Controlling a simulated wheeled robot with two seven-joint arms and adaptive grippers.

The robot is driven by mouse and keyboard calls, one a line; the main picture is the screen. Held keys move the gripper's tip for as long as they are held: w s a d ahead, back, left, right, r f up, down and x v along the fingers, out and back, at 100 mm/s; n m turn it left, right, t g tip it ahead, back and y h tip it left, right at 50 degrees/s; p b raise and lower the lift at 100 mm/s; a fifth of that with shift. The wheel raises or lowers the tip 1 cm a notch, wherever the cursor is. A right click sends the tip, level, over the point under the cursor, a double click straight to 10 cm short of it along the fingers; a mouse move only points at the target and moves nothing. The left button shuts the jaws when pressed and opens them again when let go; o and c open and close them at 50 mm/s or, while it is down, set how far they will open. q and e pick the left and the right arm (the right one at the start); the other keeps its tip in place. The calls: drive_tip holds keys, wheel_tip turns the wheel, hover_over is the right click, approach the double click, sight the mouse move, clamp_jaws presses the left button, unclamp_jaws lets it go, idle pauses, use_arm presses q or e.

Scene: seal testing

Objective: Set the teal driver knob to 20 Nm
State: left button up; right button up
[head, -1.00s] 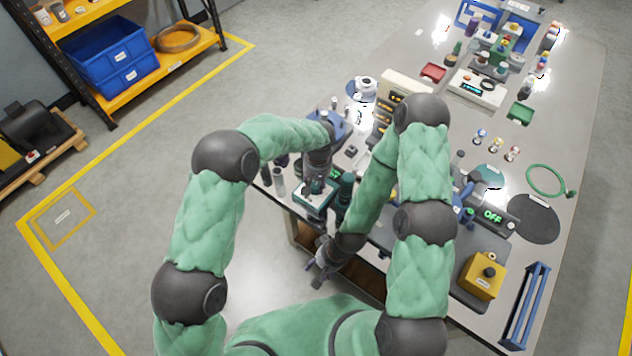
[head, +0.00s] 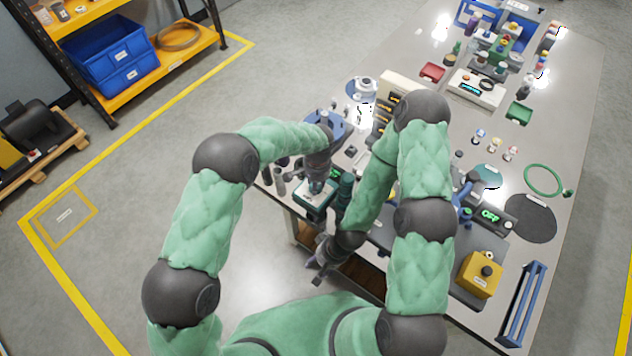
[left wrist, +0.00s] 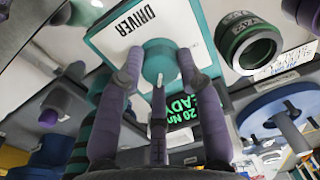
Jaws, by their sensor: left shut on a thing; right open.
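The driver (left wrist: 115,38) is a white-faced box with a teal rim, marked DRIVER. Its round teal knob (left wrist: 160,58) sits between the fingers of my left gripper (left wrist: 157,80), which is shut on it. The driver's dark display (left wrist: 187,120) shows green text that reads 20 Nm and READY, partly hidden by a finger. In the head view the driver (head: 313,205) stands at the near left edge of the table, under my left gripper (head: 316,186). My right gripper (head: 321,262) is open and empty, low in front of the table edge.
A green ring-shaped part (left wrist: 250,40) stands close beside the driver. A yellow box (head: 480,274) and a blue rack (head: 522,305) are at the table's right front. A display reading OFF (head: 490,215) is behind them. A green ring (head: 543,180) lies at the right.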

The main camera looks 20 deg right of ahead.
use_arm(q)
drive_tip(key=shift+m, duration=0.4)
drive_tip(key=o, duration=1.2)
drive_tip(key=shift+w, duration=0.1)
drive_tip(key=shift+c, duration=0.2)
drive_tip(key=shift+r, duration=0.1)
wheel_tip(320, 180, up, 12)
drive_tip(key=shift+s+d, duration=0.2)
drive_tip(key=shift+s, duration=0.1)
